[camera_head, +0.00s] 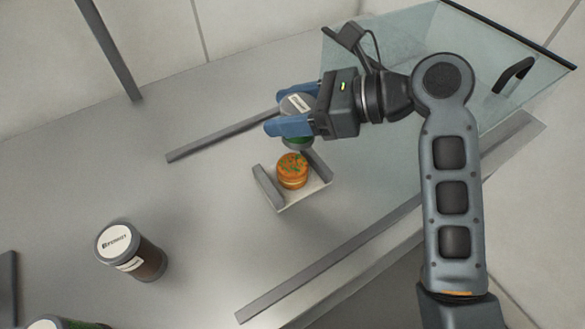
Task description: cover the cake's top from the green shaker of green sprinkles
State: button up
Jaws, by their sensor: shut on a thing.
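A small round orange-brown cake (293,181) sits on a pale square plate (309,197) between two short grey side walls. Green sprinkles lie scattered over its top, with orange surface showing between them. My gripper (290,119) has blue fingers and is shut on the shaker (299,141), held above and just behind the cake. The shaker has a grey-white labelled end facing up and a green part at its lower end. The fingers hide the shaker's middle. I cannot tell whether sprinkles are falling.
A brown labelled jar (136,252) stands at the lower left. Another jar (55,323) with green contents is cut off at the bottom left. Grey rails (225,135) lie behind and in front of the cake. A glass panel (385,150) stands at the right.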

aim_at(288, 102)
jog(key=shift+r, duration=1.5)
